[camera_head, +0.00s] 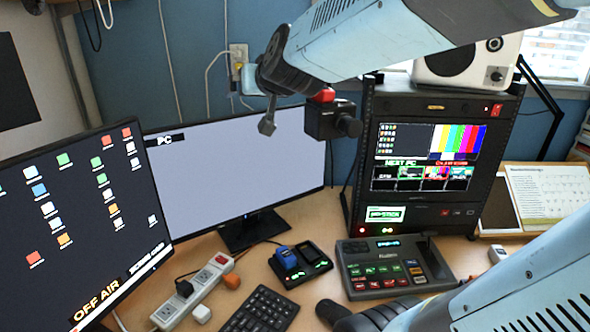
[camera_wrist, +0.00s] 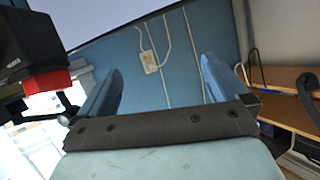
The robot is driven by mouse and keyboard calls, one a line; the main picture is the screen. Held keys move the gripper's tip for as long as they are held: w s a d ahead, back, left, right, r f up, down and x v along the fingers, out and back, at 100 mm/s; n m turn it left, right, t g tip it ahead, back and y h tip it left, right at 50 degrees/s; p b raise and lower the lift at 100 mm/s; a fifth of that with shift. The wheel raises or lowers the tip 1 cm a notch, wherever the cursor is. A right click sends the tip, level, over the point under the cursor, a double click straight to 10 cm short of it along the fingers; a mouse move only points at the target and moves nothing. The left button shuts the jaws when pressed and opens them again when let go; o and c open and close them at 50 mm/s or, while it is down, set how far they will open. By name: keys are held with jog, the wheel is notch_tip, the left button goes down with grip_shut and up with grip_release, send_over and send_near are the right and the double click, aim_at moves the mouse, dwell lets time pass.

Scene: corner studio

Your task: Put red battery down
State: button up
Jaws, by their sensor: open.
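A small red block (camera_head: 323,95), which looks like the red battery, sits at the top of a black camera-like box (camera_head: 325,119) beside the equipment rack. In the wrist view the red block (camera_wrist: 42,85) is at the left, against the black box (camera_wrist: 30,42). Whether anything supports the red block from behind is hidden.
A charger (camera_head: 307,270) with a blue battery (camera_head: 286,257) stands on the desk; its right bay looks dark and empty. Two monitors (camera_head: 240,165) (camera_head: 75,235), a power strip (camera_head: 195,290), a keyboard (camera_head: 262,310), a control panel (camera_head: 385,270) and the rack (camera_head: 365,200) crowd the desk.

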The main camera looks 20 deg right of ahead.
jog(key=s+d+f+g, duration=0.2)
jog(key=s+f, duration=0.1)
jog(key=s, duration=0.3)
jog(key=s+d+f+g+h, duration=0.1)
jog(key=s+d+f+g, duration=0.1)
jog(key=s, duration=0.5)
jog(key=s+d+f+g, duration=0.3)
jog(key=s+f+g, duration=0.1)
jog(key=s+f, duration=0.2)
jog(key=shift+s+n, duration=0.3)
jog(key=shift+s, duration=0.05)
jog(key=shift+s+f, duration=0.1)
jog(key=shift+s, duration=0.05)
